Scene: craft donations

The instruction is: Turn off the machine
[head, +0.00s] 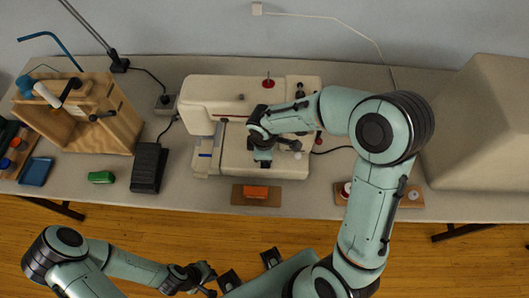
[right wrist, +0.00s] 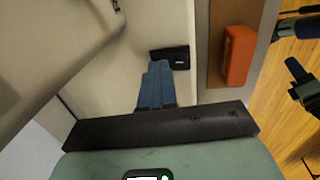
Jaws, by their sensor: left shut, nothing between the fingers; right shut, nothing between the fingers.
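The machine is a cream sewing machine (head: 205,98) lying along the middle of the table in the head view. My right arm reaches over it, and my right gripper (head: 262,163) points down at its front part. In the right wrist view the blue fingers of my right gripper (right wrist: 158,68) are together and empty. Their tips are beside a small black plate (right wrist: 178,57) with a pale mark on the machine's cream surface; I cannot tell whether they touch it. My left gripper (head: 210,288) is shut and empty, in front of the table at the lower edge.
A black foot pedal (head: 149,168) and a green block (head: 101,177) lie left of the machine. An orange block (head: 255,192) sits on a brown board in front. A wooden stand (head: 115,120) is at left, a large beige cover (head: 480,125) at right.

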